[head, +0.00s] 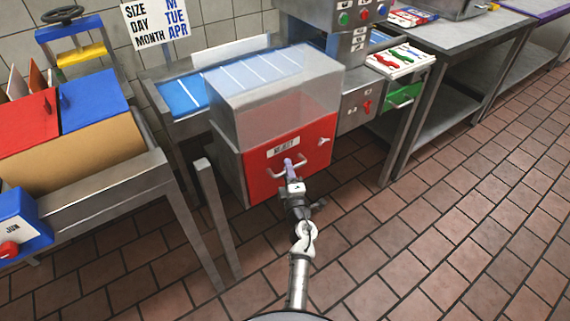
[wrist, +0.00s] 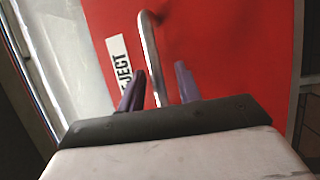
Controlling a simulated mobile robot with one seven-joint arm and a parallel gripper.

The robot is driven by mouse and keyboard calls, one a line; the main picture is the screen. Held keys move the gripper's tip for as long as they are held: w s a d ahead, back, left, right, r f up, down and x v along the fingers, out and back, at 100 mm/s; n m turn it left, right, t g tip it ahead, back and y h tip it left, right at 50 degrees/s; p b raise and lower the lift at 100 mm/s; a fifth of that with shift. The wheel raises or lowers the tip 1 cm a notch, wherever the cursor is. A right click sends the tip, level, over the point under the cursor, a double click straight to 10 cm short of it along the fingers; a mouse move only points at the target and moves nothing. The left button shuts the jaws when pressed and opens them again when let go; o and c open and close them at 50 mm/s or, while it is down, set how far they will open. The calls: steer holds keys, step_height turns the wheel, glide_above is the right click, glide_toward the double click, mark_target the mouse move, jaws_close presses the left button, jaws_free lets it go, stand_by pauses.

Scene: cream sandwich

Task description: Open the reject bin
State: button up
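The reject bin has a red front panel (head: 315,150) with a white REJECT label (head: 284,147) and a silver bar handle (head: 301,161). The panel looks shut, flush with the grey housing. My gripper (head: 288,163) is at the handle, in front of the panel. In the wrist view, the purple fingers of my gripper (wrist: 159,70) stand apart on either side of the handle (wrist: 149,45), with gaps visible between finger and bar. The red panel (wrist: 230,50) fills most of that view. My gripper hides part of the handle in the head view.
A clear hood (head: 270,95) sits above the bin, beside a blue conveyor (head: 180,97). A metal table (head: 150,180) with red and blue boxes stands at left. A green drawer (head: 403,97) and steel benches (head: 450,40) are at right. The tiled floor (head: 420,230) before the bin is clear.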

steer(key=shift+r, duration=0.1)
jaws_close()
stand_by(0.3)
steer(key=s+d+p, duration=0.5)
steer(key=s+d, duration=0.5)
steer(key=s, duration=0.5)
steer(key=shift+d, duration=0.4)
steer(key=shift+w, duration=0.1)
jaws_free()
